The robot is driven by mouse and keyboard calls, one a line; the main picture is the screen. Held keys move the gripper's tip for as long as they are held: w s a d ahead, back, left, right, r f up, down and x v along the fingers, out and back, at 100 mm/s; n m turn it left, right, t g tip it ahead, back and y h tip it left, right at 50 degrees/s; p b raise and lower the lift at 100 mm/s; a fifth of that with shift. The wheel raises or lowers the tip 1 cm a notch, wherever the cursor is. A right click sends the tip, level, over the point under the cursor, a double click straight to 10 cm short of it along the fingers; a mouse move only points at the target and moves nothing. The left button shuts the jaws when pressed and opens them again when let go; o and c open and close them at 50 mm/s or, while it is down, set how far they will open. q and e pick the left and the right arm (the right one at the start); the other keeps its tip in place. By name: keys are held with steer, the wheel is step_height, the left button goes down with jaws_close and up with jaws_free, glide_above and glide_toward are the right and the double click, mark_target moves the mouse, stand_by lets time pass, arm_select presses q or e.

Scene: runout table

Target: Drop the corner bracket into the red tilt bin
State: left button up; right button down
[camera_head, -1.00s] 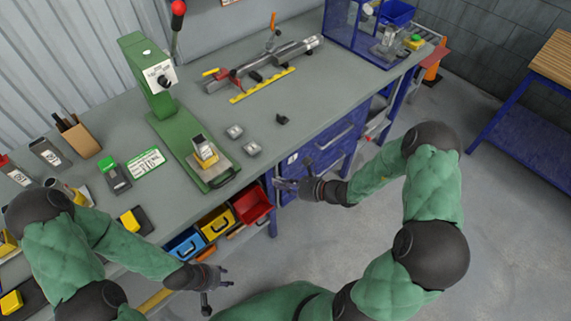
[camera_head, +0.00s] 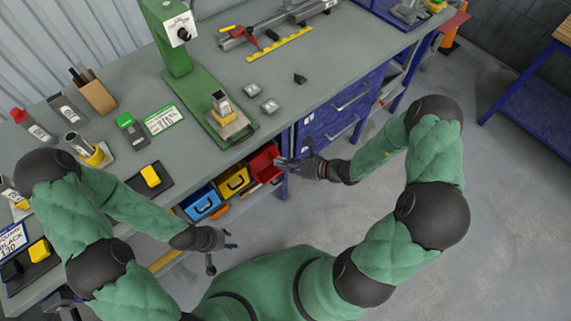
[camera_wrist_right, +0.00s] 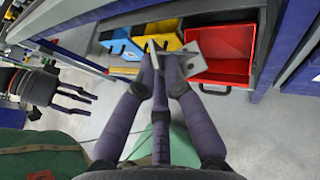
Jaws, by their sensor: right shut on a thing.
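The corner bracket (camera_wrist_right: 187,58) is a grey metal piece with a hole. My right gripper (camera_wrist_right: 163,72) is shut on it in the wrist view. The red tilt bin (camera_wrist_right: 228,42) stands open under the bench, beyond the bracket and to its right, and its visible floor looks empty. In the head view the red bin (camera_head: 263,160) is just left of my right gripper (camera_head: 285,163), whose fingers hide part of it. The bracket is hard to make out there. My left gripper (camera_head: 222,241) has its fingers apart, empty, below the bench front.
A yellow bin (camera_head: 233,181) and a blue bin (camera_head: 202,202) stand left of the red one. Blue drawers (camera_head: 335,115) are to the right. The bench top (camera_head: 330,60) above carries a green press (camera_head: 180,60) and small grey parts. The floor in front is clear.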

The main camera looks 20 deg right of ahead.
steer(key=shift+w+a+f+b, duration=0.25)
steer(key=shift+w+f+b, duration=0.45)
steer(key=shift+f+b, duration=1)
steer(key=shift+w+a+f+b, duration=0.25)
steer(key=shift+w+f+b, duration=0.45)
steer(key=shift+f+b, duration=1)
steer(key=shift+w+a+f+b, duration=0.25)
steer(key=shift+w+f+b, duration=0.7)
steer(key=shift+f, duration=1.25)
steer(key=shift+s, duration=0.25)
steer(key=c, duration=1.3)
jaws_free()
steer(key=shift+o, duration=0.2)
steer(key=v, duration=1.2)
